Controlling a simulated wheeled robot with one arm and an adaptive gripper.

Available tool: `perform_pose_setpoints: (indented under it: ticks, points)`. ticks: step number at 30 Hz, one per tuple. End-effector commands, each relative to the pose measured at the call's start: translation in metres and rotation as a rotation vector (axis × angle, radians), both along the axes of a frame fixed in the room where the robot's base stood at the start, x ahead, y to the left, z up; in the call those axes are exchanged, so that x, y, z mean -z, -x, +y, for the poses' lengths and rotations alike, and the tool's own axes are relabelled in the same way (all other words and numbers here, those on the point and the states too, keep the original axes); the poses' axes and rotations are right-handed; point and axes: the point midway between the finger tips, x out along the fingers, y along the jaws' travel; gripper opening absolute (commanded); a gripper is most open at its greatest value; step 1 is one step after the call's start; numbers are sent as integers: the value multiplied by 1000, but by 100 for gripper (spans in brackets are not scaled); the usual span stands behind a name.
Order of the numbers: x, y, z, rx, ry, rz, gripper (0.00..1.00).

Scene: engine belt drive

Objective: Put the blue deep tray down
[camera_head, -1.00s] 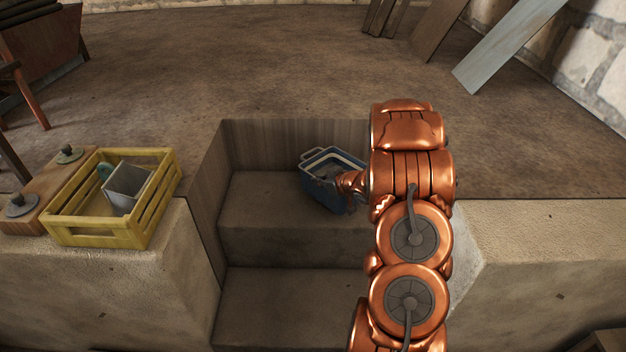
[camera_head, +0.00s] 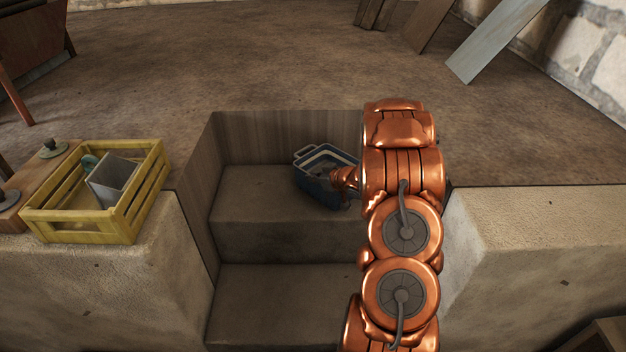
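The blue deep tray (camera_head: 314,190) is at the upper step of the recess, near its back wall, beside my copper arm. It has a pale rim and a handle at its left end, and something dark shows inside it. Its right end is hidden behind my arm. My gripper (camera_head: 346,180) is at the tray's right side, partly covered by the arm. Its fingers are too small and hidden to show whether they are shut on the tray. I cannot tell whether the tray's base touches the step.
A yellow crate (camera_head: 35,228) holding a grey box (camera_head: 113,181) stands on the left ledge, next to a wooden block with metal knobs (camera_head: 53,149). The upper step (camera_head: 250,205) is bare left of the tray. Planks (camera_head: 497,42) lean at the back right.

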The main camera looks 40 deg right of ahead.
Motion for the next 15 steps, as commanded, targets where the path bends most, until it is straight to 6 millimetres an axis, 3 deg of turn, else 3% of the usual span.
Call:
perform_pose_setpoints:
  ticks: [5,13,15]
  points:
    - [3,0,0,0,-1,0,0]
    - [3,0,0,0,0,0,29]
    - [3,0,0,0,0,0,31]
